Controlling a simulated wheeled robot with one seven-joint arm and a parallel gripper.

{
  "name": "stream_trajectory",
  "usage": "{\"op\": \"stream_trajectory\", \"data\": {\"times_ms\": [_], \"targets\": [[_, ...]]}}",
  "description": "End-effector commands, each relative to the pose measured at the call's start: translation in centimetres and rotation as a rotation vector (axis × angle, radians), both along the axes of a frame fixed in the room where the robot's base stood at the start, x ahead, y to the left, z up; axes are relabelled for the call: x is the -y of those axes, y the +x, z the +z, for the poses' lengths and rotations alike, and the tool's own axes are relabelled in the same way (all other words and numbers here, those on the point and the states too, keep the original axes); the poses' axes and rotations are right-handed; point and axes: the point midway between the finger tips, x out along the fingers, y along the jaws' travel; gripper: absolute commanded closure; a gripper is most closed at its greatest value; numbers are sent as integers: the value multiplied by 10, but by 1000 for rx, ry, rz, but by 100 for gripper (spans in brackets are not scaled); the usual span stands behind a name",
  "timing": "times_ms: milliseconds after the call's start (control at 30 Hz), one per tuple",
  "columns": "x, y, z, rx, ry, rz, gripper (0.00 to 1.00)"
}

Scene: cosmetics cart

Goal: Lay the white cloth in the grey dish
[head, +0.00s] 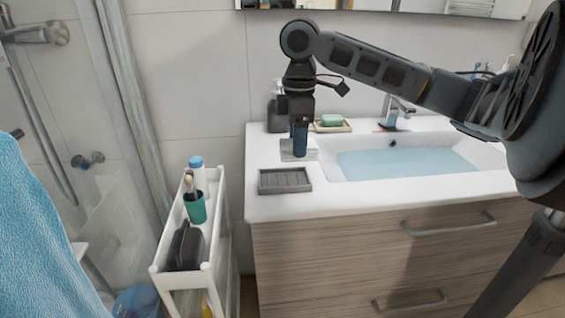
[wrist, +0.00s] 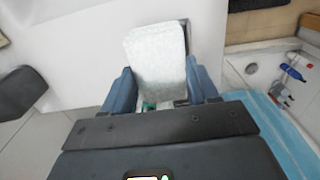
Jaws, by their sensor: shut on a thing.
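My gripper (head: 300,152) points down over the white counter, behind the grey dish. It is shut on the white cloth, a pale, flat, roughly rectangular piece. In the wrist view the cloth (wrist: 157,58) sticks out between the two blue fingers of my gripper (wrist: 162,88). In the head view the fingers cover part of the cloth (head: 287,154). The grey dish (head: 285,188) is a ribbed rectangular tray near the counter's front left corner. It looks empty. A dark edge shows beside the cloth in the wrist view; I cannot tell what it belongs to.
The basin (head: 405,163) with water lies to the right. A green soap (head: 331,120) on its dish and a dark dispenser (head: 277,115) stand behind. A white cart (head: 214,238) with a green cup (head: 195,208) stands left of the counter. A blue towel (head: 40,250) hangs far left.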

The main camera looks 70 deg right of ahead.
Motion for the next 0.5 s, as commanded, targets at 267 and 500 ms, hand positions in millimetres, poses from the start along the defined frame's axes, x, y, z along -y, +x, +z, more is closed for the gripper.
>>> {"op": "stream_trajectory", "data": {"times_ms": [267, 500], "targets": [[-18, 28, -20, -1, 0, 0, 79], [-19, 29, -47, -3, 1, -2, 79]]}}
